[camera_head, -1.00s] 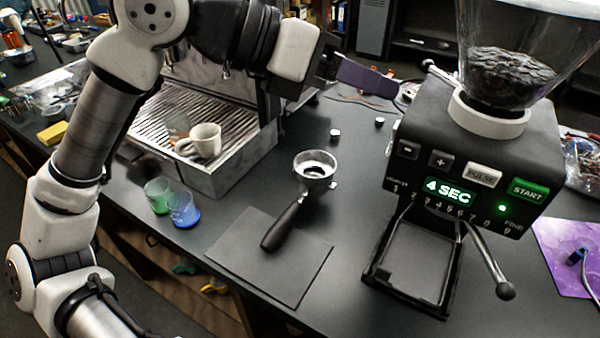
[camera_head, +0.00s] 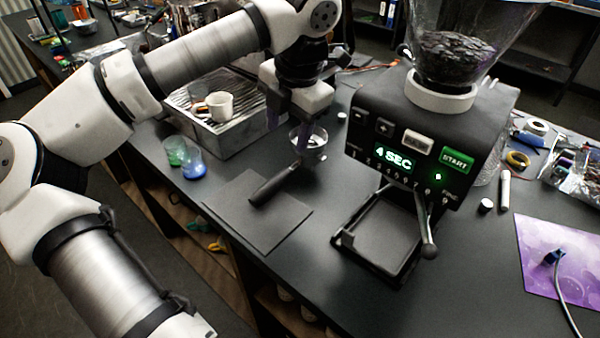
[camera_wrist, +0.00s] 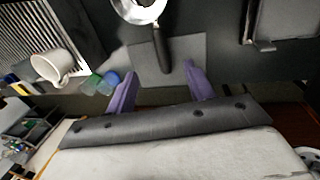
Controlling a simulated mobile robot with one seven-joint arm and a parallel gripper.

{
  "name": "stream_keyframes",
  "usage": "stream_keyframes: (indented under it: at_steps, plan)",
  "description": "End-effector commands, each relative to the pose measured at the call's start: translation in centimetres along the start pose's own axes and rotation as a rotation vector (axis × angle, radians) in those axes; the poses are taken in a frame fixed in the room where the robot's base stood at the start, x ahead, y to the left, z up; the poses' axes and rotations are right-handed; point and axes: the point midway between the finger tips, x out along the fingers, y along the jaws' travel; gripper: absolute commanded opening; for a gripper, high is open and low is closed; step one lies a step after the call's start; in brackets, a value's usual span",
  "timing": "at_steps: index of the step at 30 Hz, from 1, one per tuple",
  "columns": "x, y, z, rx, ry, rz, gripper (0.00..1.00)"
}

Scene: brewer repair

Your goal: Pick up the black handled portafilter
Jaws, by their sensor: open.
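The portafilter has a metal basket and a black handle (camera_head: 275,186). It lies on the counter, with the handle reaching over a dark square mat (camera_head: 282,220). My gripper (camera_head: 289,128) is open and points down, with purple fingers and nothing between them. In the head view its fingers partly cover the basket. In the wrist view the handle (camera_wrist: 161,50) runs toward the space between my open fingertips (camera_wrist: 160,72), its end just ahead of them. My gripper appears to hang above the portafilter; the exact gap cannot be told.
A grinder (camera_head: 425,130) showing "4 SEC" stands right of the portafilter. An espresso machine's drip tray (camera_head: 235,130) with a white cup (camera_head: 219,106) is behind left. Green (camera_head: 175,151) and blue (camera_head: 193,166) small cups stand left of the mat. The counter's front edge is close.

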Motion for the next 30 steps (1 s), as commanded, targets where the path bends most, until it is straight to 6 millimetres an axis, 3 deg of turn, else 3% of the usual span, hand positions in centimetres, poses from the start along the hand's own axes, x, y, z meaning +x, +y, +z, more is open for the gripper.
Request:
stream_keyframes:
  at_steps: [12,20,30]
  plan:
    - [7.0,-0.1,0.0,0.001,-0.001,-0.004,0.53]
    - [8.9,-0.1,0.0,0.001,0.000,-0.005,0.53]
    - [13.2,-0.2,0.0,0.001,-0.001,-0.005,0.53]
